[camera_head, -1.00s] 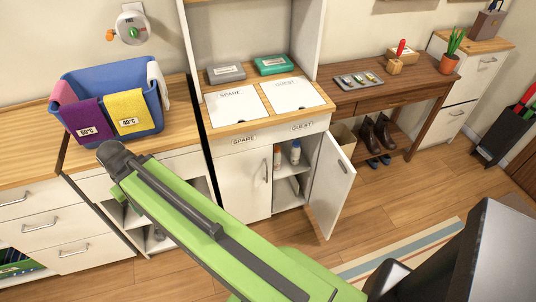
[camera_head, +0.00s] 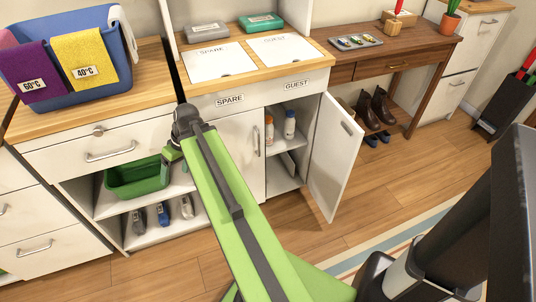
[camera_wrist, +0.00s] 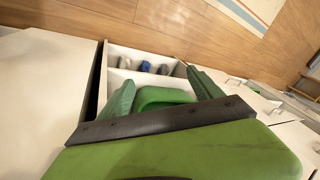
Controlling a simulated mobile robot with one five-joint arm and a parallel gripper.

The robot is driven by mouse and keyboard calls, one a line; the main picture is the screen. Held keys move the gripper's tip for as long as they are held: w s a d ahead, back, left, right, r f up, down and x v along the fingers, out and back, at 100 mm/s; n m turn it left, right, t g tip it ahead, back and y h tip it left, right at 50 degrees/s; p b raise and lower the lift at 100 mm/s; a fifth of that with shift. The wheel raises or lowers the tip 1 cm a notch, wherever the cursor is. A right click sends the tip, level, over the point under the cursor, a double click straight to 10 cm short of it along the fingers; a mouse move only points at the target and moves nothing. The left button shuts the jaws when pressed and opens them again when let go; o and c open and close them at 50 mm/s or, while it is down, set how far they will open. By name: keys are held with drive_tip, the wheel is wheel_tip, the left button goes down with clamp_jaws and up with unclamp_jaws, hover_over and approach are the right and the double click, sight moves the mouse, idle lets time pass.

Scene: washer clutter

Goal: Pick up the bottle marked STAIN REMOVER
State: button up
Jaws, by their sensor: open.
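Two small bottles stand on the upper shelf inside the open cupboard in the head view: a white one with an orange cap (camera_head: 269,131) and a whitish one with a bluish-grey cap (camera_head: 289,125). No label on either can be read, so I cannot tell which is marked STAIN REMOVER. My gripper (camera_head: 169,155) is left of the cupboard, before the open shelf unit, and mostly hidden behind my arm. In the wrist view my gripper (camera_wrist: 160,80) has its green fingers spread apart with nothing held. A green tub (camera_wrist: 165,97) shows between them, farther off.
The cupboard door (camera_head: 334,157) stands open to the right of the bottles. The green tub (camera_head: 137,180) sits on the open unit's upper shelf, above several small grey and blue items (camera_head: 163,214). A blue basket (camera_head: 70,75) is on the counter.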

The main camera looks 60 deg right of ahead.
drive_tip(key=s+d+f+m+t+b, duration=0.1)
drive_tip(key=s+d+f+t+b, duration=0.35)
drive_tip(key=d+f+b, duration=0.9)
drive_tip(key=m+t+h+b, duration=0.3)
drive_tip(key=t+h+b, duration=0.3)
drive_tip(key=h+b, duration=0.25)
approach(271, 135)
drive_tip(key=shift+g+h, duration=0.25)
drive_tip(key=shift+h, duration=0.1)
drive_tip(key=b+x, duration=0.1)
drive_tip(key=x, duration=0.1)
drive_tip(key=b+x, duration=0.1)
drive_tip(key=x, duration=0.2)
drive_tip(key=b+x, duration=0.1)
drive_tip(key=x, duration=0.1)
drive_tip(key=shift+w+a+f+b, duration=0.2)
drive_tip(key=shift+b, duration=0.1)
drive_tip(key=shift+r+b+x, duration=0.15)
drive_tip(key=shift+b+x, duration=0.25)
drive_tip(key=shift+x, duration=1.05)
drive_tip(key=shift+r+b+x, duration=0.15)
drive_tip(key=shift+b+x, duration=0.2)
drive_tip(key=shift+x, duration=1.05)
clamp_jaws()
drive_tip(key=shift+r, duration=0.1)
